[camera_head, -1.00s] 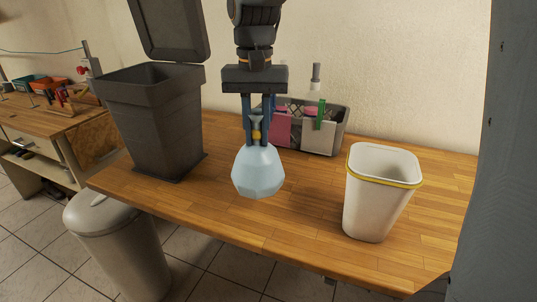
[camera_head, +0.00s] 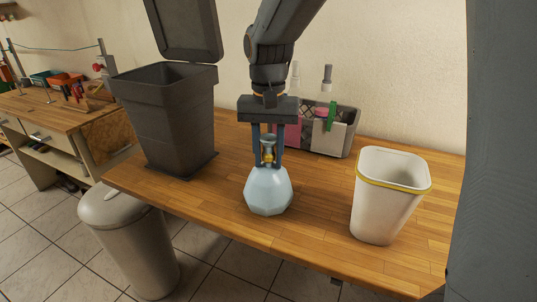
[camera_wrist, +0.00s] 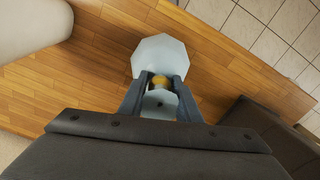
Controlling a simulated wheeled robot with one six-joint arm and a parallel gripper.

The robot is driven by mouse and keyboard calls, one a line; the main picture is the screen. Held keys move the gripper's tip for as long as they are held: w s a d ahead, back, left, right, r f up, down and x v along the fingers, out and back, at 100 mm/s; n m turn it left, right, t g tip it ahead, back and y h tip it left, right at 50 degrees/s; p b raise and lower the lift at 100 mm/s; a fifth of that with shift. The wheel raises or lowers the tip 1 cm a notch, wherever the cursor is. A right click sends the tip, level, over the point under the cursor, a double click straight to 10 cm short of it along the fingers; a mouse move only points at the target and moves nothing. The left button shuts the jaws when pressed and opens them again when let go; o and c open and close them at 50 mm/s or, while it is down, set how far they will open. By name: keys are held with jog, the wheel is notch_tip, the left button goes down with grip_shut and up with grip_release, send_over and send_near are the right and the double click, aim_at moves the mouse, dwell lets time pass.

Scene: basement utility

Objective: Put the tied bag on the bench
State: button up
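The tied bag (camera_head: 268,191) is pale blue and faceted, with a gathered neck and a yellow tie. It stands upright on the wooden bench (camera_head: 218,209), near the front edge, and appears to rest on it. My gripper (camera_head: 268,162) points straight down over the bag. Its two fingers stand on either side of the tied neck, with a narrow gap beside it, so it looks open. In the wrist view the bag (camera_wrist: 160,52) lies beyond the fingertips, and its yellow tie shows between them.
A dark bin with a raised lid (camera_head: 170,118) stands left of the bag. A white bin with a yellow band (camera_head: 385,205) stands to the right. A grey caddy (camera_head: 343,136) of supplies is behind. A grey floor bin (camera_head: 128,240) stands before the bench at left.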

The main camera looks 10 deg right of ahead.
jog(key=shift+o, duration=0.5)
notch_tip(320, 180, up, 11)
jog(key=b, duration=0.2)
jog(key=shift+f+b, duration=0.15)
jog(key=shift+b, duration=0.15)
jog(key=shift+r, duration=0.8)
